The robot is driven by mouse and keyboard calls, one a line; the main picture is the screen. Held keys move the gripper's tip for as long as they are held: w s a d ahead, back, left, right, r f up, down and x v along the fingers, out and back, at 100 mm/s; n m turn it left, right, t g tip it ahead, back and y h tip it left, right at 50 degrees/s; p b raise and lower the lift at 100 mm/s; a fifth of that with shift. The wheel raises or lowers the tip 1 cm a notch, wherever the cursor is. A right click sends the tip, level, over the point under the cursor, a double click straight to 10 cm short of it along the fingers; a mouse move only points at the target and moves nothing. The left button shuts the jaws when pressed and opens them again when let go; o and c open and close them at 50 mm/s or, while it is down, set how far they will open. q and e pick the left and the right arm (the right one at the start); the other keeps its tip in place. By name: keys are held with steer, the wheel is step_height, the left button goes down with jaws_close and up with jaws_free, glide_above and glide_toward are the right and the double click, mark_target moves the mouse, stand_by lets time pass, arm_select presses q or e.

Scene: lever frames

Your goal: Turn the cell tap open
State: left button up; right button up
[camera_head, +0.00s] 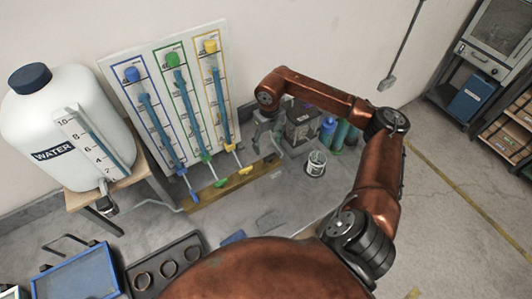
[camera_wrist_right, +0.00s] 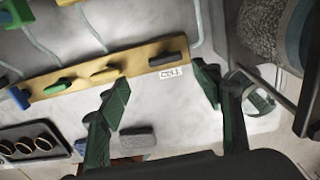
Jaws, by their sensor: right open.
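The cell tap's dark lever (camera_wrist_right: 168,59) lies along the right end of a wooden bar (camera_wrist_right: 80,80), with a white CELL label (camera_wrist_right: 171,72) beside it in the right wrist view. My right gripper (camera_wrist_right: 161,77) is open and empty. Its two dark green fingers point towards the lever, one to each side of it in the picture, apart from it as far as I can see. In the head view the right gripper (camera_head: 266,138) is over the bar's right end and partly hides that area. My left gripper is not in view.
Blue (camera_wrist_right: 18,98), green (camera_wrist_right: 59,86) and yellow (camera_wrist_right: 105,75) levers share the bar. A gauge board (camera_head: 235,95) stands behind, and a water tank (camera_head: 50,125) at left. A glass beaker (camera_head: 316,164) and bottles (camera_head: 340,134) stand to the right.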

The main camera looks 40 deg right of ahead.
mark_target(269, 156)
steer(key=shift+s+d+f, duration=0.1)
steer(key=shift+d+f, duration=0.1)
steer(key=shift+d, duration=0.2)
steer(key=shift+f+p, duration=0.4)
steer(key=shift+f, duration=3.2)
steer(key=shift+c, duration=0.5)
steer(key=c, duration=1)
steer(key=shift+c, duration=0.3)
